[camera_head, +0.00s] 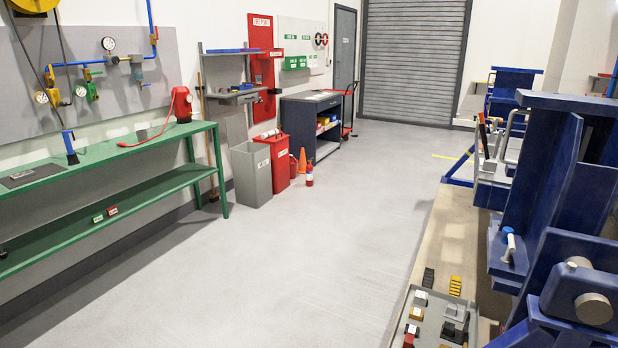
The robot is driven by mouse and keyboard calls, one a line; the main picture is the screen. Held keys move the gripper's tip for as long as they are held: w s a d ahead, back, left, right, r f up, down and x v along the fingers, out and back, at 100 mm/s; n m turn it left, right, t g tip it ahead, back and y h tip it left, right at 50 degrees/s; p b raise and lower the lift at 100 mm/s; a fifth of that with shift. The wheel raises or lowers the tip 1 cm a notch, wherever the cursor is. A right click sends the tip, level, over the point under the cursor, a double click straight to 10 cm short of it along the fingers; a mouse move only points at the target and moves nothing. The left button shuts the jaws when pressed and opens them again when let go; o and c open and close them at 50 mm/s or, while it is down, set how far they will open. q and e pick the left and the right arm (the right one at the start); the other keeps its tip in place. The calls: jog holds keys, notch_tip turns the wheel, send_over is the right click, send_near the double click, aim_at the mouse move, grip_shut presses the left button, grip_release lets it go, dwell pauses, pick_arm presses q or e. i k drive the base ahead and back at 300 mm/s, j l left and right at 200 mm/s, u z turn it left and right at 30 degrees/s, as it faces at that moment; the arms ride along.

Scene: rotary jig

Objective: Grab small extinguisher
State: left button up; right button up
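A small red extinguisher (309,176) with a white label stands upright on the grey floor in the middle distance. It stands in front of an orange cone (302,158), to the right of a red bin (277,158). Another small red object (293,167), partly hidden, is between the bin and the cone; I cannot tell what it is. Neither of my grippers is in view.
A green two-level bench (120,150) runs along the left wall. A grey bin (251,174) and a dark cabinet (312,118) stand near the extinguisher. Blue jig frames (560,170) and a control panel (437,318) fill the right. The floor between is clear.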

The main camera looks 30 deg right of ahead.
aim_at(309, 167)
jog(key=i+j+u, duration=0.2)
jog(key=i, duration=0.35)
jog(key=i+j+z, duration=0.1)
jog(key=i+z, duration=0.15)
jog(key=i, duration=0.75)
jog(key=i+l+z, duration=0.15)
jog(key=i+z, duration=0.65)
jog(key=z, duration=0.15)
jog(key=i+z, duration=0.85)
jog(key=i, duration=1.6)
jog(key=i+j+u, duration=0.25)
jog(key=i, duration=0.65)
jog(key=i+u, duration=0.2)
jog(key=i, duration=0.7)
jog(key=i+l+u, duration=0.25)
jog(key=i, duration=0.65)
